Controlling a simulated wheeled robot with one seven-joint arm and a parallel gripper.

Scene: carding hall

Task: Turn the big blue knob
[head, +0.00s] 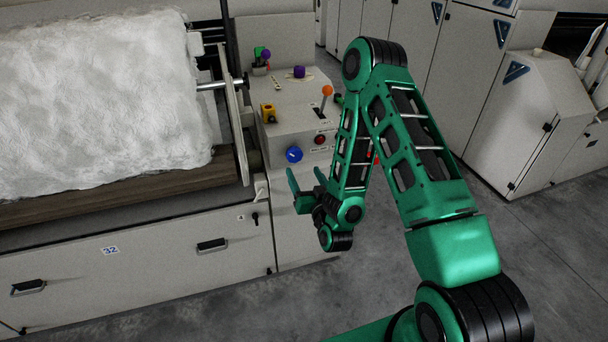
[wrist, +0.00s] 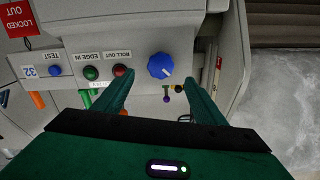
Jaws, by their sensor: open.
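The big blue knob (head: 294,155) is on the front face of the grey control box, near its left end. In the wrist view the same knob (wrist: 161,66) is a round blue dial with a pale pointer mark, and it shows between and beyond my fingertips. My green gripper (head: 305,184) is open and empty, a little below and in front of the knob in the head view. Its two fingers (wrist: 158,85) are spread wider than the knob in the wrist view. I cannot tell the exact gap, but no contact shows.
Beside the knob are a red button (wrist: 121,71), a green button (wrist: 91,73) and a small blue TEST button (wrist: 55,71). A red LOCKED OUT tag (wrist: 17,19) is nearby. An orange-topped lever (head: 327,91) rises above. White fibre (head: 100,100) lies left.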

